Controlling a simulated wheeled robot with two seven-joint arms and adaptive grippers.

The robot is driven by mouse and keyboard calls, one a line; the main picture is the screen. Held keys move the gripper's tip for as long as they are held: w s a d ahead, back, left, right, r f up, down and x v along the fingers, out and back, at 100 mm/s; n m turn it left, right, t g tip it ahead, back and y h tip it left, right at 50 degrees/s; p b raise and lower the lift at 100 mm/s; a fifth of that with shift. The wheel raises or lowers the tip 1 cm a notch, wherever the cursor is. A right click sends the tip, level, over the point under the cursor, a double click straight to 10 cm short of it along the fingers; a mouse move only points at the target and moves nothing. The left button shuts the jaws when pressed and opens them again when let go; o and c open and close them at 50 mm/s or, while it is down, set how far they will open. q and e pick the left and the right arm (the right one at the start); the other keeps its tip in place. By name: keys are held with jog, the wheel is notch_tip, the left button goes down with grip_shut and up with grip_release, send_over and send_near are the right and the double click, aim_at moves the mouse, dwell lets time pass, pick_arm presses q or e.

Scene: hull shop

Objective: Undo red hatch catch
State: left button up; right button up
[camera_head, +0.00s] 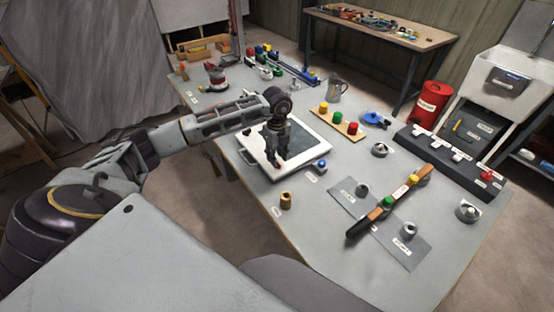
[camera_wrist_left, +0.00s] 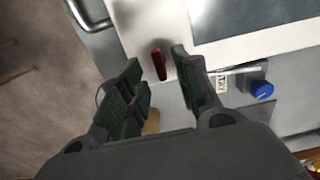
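The hatch is a pale square frame (camera_head: 322,152) with a grey panel, lying on the grey bench; it also shows in the left wrist view (camera_wrist_left: 150,22). The red hatch catch (camera_wrist_left: 159,63) is a small red lever near the hatch's front edge, and its long side runs across that edge. My left gripper (camera_head: 277,160) points down over the hatch's near left part. In the left wrist view its fingers (camera_wrist_left: 157,62) are open, with the catch showing between the tips and a gap on both sides. I cannot tell the height between them. My right gripper is in neither view.
A blue knob (camera_head: 320,164) sits right of the hatch's front corner, and a tan knob (camera_head: 286,200) stands in front. A metal handle (camera_head: 247,157) is on the hatch's left side. A board with coloured knobs (camera_head: 339,123) lies behind right.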

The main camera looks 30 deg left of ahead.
pick_arm(q)
notch_tip(320, 180, up, 9)
jog(key=shift+r, duration=0.2)
dwell(0.3)
jog(key=shift+f, duration=0.1)
dwell(0.5)
